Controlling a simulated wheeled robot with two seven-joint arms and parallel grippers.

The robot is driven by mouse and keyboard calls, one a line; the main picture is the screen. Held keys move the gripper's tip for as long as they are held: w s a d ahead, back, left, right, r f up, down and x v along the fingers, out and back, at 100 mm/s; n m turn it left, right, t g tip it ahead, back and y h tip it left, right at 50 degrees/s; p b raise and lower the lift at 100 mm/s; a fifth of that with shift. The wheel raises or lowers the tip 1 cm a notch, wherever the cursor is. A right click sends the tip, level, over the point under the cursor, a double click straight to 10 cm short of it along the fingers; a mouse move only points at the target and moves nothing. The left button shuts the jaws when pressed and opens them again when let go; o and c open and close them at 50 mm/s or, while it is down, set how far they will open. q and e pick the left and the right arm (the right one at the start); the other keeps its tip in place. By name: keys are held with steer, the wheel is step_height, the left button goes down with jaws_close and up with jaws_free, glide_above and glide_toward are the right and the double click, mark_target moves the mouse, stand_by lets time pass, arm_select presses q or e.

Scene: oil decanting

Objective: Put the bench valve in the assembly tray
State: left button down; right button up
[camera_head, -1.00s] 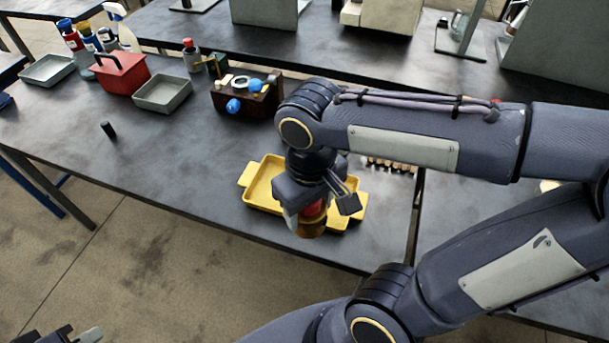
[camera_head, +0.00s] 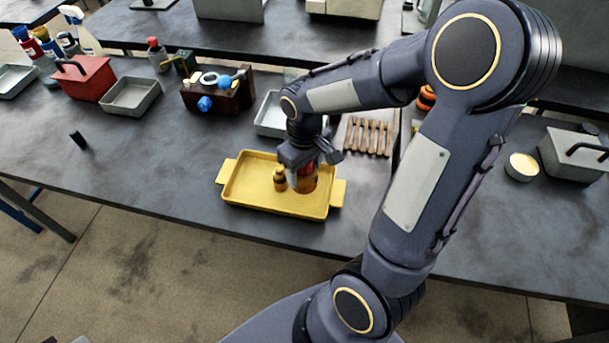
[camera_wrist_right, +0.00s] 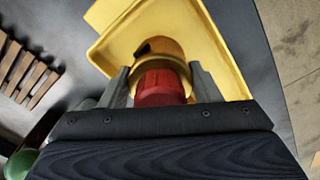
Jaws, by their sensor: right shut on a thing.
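The yellow assembly tray (camera_head: 240,190), with a handle at each end, lies near the front edge of the bench. It also shows in the right wrist view (camera_wrist_right: 222,52). My right gripper (camera_head: 304,180) points down over the tray's right half and is shut on the bench valve (camera_head: 307,184), a red and brass piece. In the right wrist view the valve's red part (camera_wrist_right: 160,88) sits between the two fingers, with its brass part towards the tray. I cannot tell whether it touches the tray floor.
A grey tray (camera_head: 268,118) and a rack of wooden strips (camera_head: 368,136) lie behind the yellow tray. A wooden block with blue knobs (camera_head: 218,95), a grey bin (camera_head: 130,97) and a red box (camera_head: 85,78) stand further left. The bench left of the yellow tray is mostly clear.

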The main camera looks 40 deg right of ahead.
mark_target(304, 177)
steer(key=shift+w+f, duration=0.1)
steer(key=shift+f, duration=1.45)
steer(key=shift+f, duration=0.2)
steer(key=o, duration=1.3)
